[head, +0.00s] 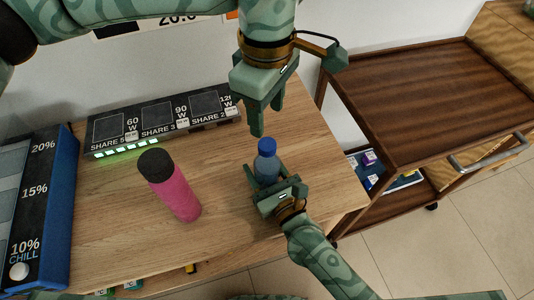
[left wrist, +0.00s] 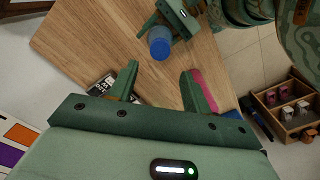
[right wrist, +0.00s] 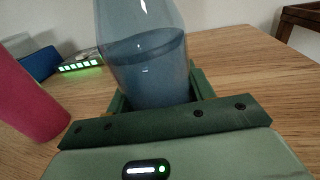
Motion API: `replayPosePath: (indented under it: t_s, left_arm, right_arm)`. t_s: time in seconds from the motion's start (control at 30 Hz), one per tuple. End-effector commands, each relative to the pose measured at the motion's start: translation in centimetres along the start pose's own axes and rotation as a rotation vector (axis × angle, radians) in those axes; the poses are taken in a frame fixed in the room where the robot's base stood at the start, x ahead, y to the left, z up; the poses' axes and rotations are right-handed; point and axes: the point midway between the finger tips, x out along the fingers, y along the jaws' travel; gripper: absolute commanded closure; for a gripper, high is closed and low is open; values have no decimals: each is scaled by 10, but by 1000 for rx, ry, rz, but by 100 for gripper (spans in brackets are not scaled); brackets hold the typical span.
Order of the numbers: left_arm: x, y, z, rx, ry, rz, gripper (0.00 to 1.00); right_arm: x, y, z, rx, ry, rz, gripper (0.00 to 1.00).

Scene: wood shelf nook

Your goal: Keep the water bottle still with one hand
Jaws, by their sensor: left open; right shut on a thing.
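The water bottle (head: 267,165) is clear with bluish water and a blue cap, standing upright on the wooden table. My right gripper (head: 266,184) is shut around its lower body. The right wrist view shows the bottle (right wrist: 147,60) close up between the fingers (right wrist: 160,95). My left gripper (head: 264,112) is open and empty, pointing down just above and behind the bottle's cap. In the left wrist view the blue cap (left wrist: 160,42) appears beyond the open left fingertips (left wrist: 160,75), apart from them.
A pink bottle with a black cap (head: 177,193) stands left of the water bottle. A black panel with lit green bars (head: 160,120) lies along the back. A blue box (head: 55,205) is at the left. A brown cart (head: 420,90) stands at the right.

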Motion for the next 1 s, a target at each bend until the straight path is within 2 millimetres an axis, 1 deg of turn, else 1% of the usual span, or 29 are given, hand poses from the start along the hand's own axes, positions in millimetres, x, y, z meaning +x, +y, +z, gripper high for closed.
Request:
replayPosePath:
  t_s: [0.07,0.17,0.4,0.5,0.6,0.7,0.77,0.87,1.0]
  left_arm:
    - [0,0,0,93,0,1,51]
    - [0,0,0,312,2,1,51]
    - [0,0,0,988,2,0,51]
    - [0,0,0,1219,1,-1,51]
    - [0,0,0,1386,2,0,51]
    - [1,0,0,1484,1,0,51]
    - [4,0,0,1514,0,-1,51]
    - [16,0,0,1529,-3,-2,51]
    - [40,0,1,1528,-5,-2,51]
  right_arm:
    - [0,0,0,0,1,0,100]
    - [0,0,0,0,1,0,100]
    - [0,0,0,0,1,0,100]
    - [0,0,0,0,1,0,100]
    - [0,0,0,0,1,0,100]
    - [0,0,0,0,1,0,100]
    - [0,0,0,0,1,0,100]
    - [0,0,0,0,1,0,100]
    - [0,0,0,0,1,0,100]
